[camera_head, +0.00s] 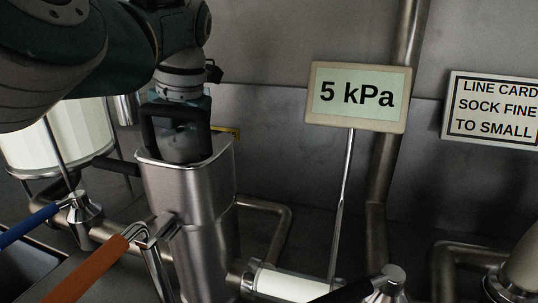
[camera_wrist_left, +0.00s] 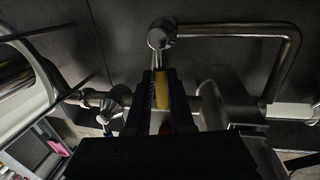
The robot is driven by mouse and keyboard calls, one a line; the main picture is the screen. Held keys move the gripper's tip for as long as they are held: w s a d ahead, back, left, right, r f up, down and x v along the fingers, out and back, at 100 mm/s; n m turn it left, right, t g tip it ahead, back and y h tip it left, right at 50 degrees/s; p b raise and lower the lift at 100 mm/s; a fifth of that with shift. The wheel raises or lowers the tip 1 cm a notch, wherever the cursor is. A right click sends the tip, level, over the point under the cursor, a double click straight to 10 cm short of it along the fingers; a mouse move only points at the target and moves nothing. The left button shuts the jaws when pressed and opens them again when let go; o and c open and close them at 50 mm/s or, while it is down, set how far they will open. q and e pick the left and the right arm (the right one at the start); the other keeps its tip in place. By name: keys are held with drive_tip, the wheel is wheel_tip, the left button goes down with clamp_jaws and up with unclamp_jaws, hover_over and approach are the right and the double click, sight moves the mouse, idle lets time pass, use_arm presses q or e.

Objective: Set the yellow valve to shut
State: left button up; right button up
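The yellow valve shows in the left wrist view as a yellow handle (camera_wrist_left: 161,90) running from a round steel hub (camera_wrist_left: 160,35). My left gripper (camera_wrist_left: 162,76) has its two black fingers on either side of this handle. The yellow fills the narrow gap between them, so the gripper looks shut on it. In the head view my left arm comes in from the upper left and reaches down behind a steel housing (camera_head: 188,195), which hides the fingertips. Only a small yellow piece (camera_head: 228,132) shows there beside the housing. My right gripper is in neither view.
A blue handle (camera_head: 30,224) and an orange handle (camera_head: 92,268) stand at the front left. A gauge sign (camera_head: 357,95) reads 5 kPa. A placard (camera_head: 490,108) hangs at right. A bent steel pipe (camera_wrist_left: 283,65) runs close to the valve. A black handle (camera_head: 345,292) lies at the bottom.

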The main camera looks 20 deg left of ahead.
use_arm(q)
drive_tip(key=o, duration=0.5)
drive_tip(key=shift+c, duration=0.2)
wheel_tip(320, 180, up, 10)
drive_tip(key=d+p, duration=0.1)
drive_tip(key=d, duration=0.1)
drive_tip(key=shift+w, duration=0.2)
drive_tip(key=shift+s+a+f, duration=0.1)
